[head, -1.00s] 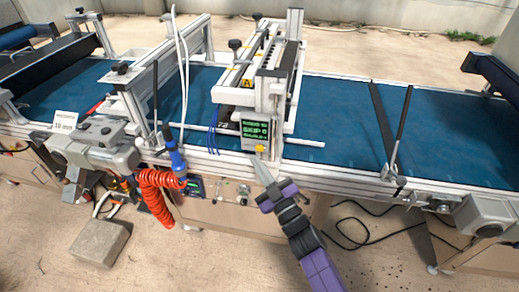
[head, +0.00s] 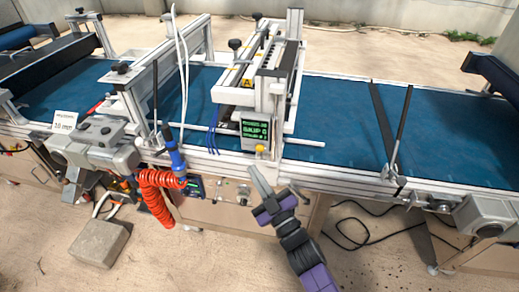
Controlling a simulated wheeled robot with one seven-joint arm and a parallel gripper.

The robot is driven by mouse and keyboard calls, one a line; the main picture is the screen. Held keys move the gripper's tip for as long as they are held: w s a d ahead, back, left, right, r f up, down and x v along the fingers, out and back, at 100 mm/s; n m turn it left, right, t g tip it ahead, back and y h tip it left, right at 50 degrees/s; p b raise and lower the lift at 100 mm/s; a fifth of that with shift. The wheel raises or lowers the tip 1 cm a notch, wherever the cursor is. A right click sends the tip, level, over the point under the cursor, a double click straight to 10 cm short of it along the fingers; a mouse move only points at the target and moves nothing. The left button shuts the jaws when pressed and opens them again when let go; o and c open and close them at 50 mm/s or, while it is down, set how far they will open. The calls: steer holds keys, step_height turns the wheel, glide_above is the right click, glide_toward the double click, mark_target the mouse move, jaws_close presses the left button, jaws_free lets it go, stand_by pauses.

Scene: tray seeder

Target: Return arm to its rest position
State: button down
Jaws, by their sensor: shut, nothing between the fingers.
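My gripper (head: 255,171) is in the lower middle of the head view, at the end of my purple and dark arm. Its grey fingers are together with nothing between them. They point up and to the left, just in front of the conveyor's front rail, below a small control box with a lit green display (head: 256,131). A yellow button (head: 260,148) sits under the display. The fingertips are apart from the button in the picture.
A blue conveyor belt (head: 340,105) runs across the view, with the seeder frame (head: 292,62) over it. A red coiled hose (head: 153,195) hangs left of my gripper. A concrete block (head: 100,243) lies on the floor at left. Black cables (head: 350,240) lie at right.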

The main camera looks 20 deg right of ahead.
steer(key=s+r+m+g+h, duration=0.1)
steer(key=s+m+g, duration=0.2)
steer(key=s, duration=1.7)
steer(key=s+r+m+g+h, duration=0.1)
steer(key=s+r+m+g, duration=0.1)
steer(key=s, duration=1.9)
steer(key=shift+s+d+r+m+g+h, duration=0.2)
steer(key=shift+d+m+g+h, duration=0.1)
steer(key=shift+m+g, duration=0.55)
